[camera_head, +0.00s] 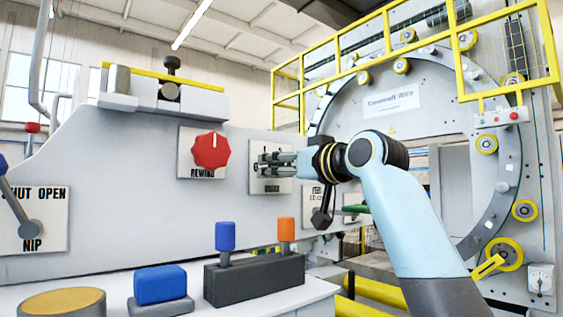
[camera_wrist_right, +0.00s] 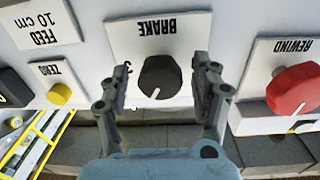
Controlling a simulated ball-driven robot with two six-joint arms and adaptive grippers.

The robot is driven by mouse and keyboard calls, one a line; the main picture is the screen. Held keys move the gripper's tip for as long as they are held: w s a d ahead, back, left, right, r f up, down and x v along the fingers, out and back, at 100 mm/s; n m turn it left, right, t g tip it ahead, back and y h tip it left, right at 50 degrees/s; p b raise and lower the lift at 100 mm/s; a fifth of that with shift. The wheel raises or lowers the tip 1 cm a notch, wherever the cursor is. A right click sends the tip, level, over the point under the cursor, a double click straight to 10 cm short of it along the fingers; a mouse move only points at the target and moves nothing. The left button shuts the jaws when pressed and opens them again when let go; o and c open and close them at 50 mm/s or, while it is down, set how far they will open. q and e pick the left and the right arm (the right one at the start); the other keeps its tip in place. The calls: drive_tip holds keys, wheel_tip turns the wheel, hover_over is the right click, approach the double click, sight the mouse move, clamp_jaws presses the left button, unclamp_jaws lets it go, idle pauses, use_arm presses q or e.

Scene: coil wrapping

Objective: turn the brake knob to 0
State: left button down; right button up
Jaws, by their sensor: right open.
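The brake knob (camera_wrist_right: 158,75) is a round dark knob on a white plate (camera_wrist_right: 190,32) marked BRAKE, seen upside down in the right wrist view. Its white mark is on the lower edge in that picture. A partly hidden digit sits on the plate beside it. My right gripper (camera_wrist_right: 160,87) is open, with one finger on each side of the knob in the picture; a gap shows on both sides. In the head view my right gripper (camera_head: 262,164) is in front of the brake plate (camera_head: 270,184) and hides the knob. My left gripper is not in view.
The red rewind knob (camera_head: 211,151) is on the panel left of the gripper. The yellow zero knob (camera_wrist_right: 59,94) and feed plate (camera_wrist_right: 41,20) lie on the other side. Blue (camera_head: 225,235) and orange (camera_head: 286,230) levers stand below. A large wire ring (camera_head: 490,192) is behind my arm.

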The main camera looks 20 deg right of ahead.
drive_tip(key=shift+w+a, duration=0.15)
drive_tip(key=shift+w, duration=0.15)
drive_tip(key=c, duration=1.2)
